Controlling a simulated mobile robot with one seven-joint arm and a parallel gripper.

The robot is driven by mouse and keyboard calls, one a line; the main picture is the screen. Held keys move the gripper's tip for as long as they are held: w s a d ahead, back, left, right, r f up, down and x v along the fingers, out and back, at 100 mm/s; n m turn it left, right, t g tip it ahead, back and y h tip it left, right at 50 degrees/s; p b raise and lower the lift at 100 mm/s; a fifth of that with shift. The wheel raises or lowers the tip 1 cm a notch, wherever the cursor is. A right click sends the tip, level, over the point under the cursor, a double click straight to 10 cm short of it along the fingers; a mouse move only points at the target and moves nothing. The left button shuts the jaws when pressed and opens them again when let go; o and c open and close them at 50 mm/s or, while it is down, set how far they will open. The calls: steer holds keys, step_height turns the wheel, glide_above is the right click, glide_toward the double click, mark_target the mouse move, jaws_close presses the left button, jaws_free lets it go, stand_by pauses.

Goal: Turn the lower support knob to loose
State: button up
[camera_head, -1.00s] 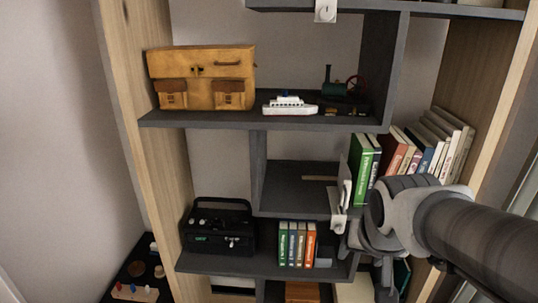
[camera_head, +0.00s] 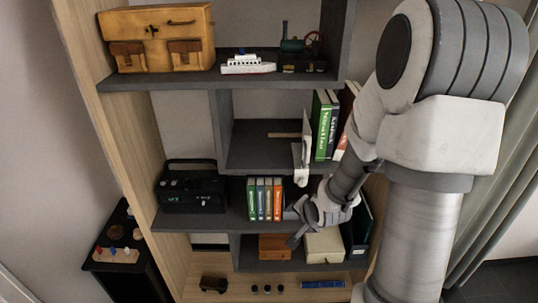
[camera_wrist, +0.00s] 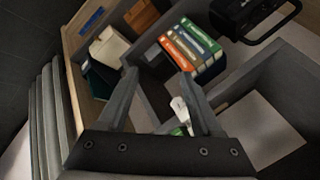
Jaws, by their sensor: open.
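A white support piece (camera_head: 302,166) stands upright at the front edge of the middle shelf, left of the green books. Its small lower end (camera_head: 301,178) hangs at the shelf edge and may be the lower knob; whether it is tight or loose I cannot tell. My gripper (camera_head: 291,227) is open and empty, below this piece, in front of the lower shelf. In the wrist view my gripper (camera_wrist: 158,78) has its fingers spread, and a white piece (camera_wrist: 181,108) shows between them, partly hidden by the right finger. No finger visibly grips it.
Small upright books (camera_head: 265,198) stand on the lower shelf left of my gripper, beside a black radio (camera_head: 190,188). A cream box (camera_head: 324,246) and an orange-brown box (camera_head: 274,247) sit below. Tall green books (camera_head: 321,125) stand right of the white piece.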

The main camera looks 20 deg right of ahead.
steer(key=a+f+m+t+y, duration=0.2)
steer(key=a+f+m+t, duration=0.1)
steer(key=f+m, duration=0.4)
steer(key=a+r+m+t+p, duration=0.1)
steer(key=m+t, duration=0.3)
steer(key=m, duration=0.5)
steer(key=m+t+h+b, duration=0.2)
steer(key=m+h+b, duration=0.7)
steer(key=m, duration=0.5)
glide_toward(302, 184)
steer(key=shift+s+d+y+b, duration=0.5)
steer(key=shift+s+y+b, duration=0.1)
steer(key=shift+b, duration=0.1)
steer(key=b, duration=0.3)
steer(key=shift+w+b, duration=0.35)
steer(key=shift+w, duration=0.05)
steer(key=x, duration=0.8)
steer(key=shift+w+r+p, duration=0.25)
steer(key=shift+w+p, duration=0.05)
